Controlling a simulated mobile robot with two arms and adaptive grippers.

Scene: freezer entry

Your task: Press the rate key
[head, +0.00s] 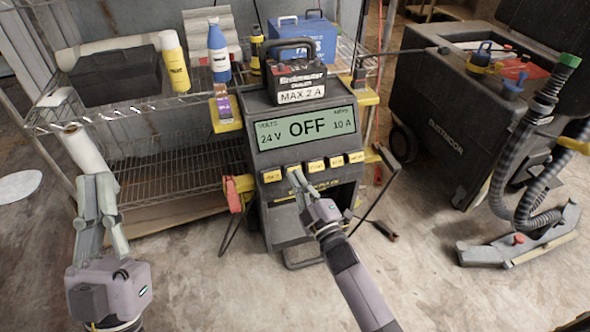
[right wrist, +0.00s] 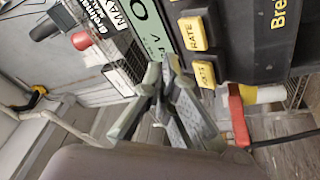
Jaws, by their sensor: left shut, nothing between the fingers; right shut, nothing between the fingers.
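The dark charger (head: 328,110) stands at the centre of the head view. Its green display (head: 307,128) reads 24 V, OFF and 10 A. A row of yellow keys runs below it. The rate key (right wrist: 193,33) is readable in the right wrist view, beside another yellow key (right wrist: 206,75). In the head view the rate key (head: 293,168) seems to be second from the left, partly behind my fingertips. My right gripper (head: 298,178) is shut and empty, with its tips close to that key; I cannot tell if they touch. My left gripper (head: 100,180) is shut and empty at the left.
A wire shelf (head: 150,180) with bottles and a black case stands at left. A white roll (head: 85,150) is by my left fingertips. A battery (head: 295,75) sits on the charger. A red clamp (head: 236,190) hangs at its left side. A black machine (head: 440,120) with hoses stands right.

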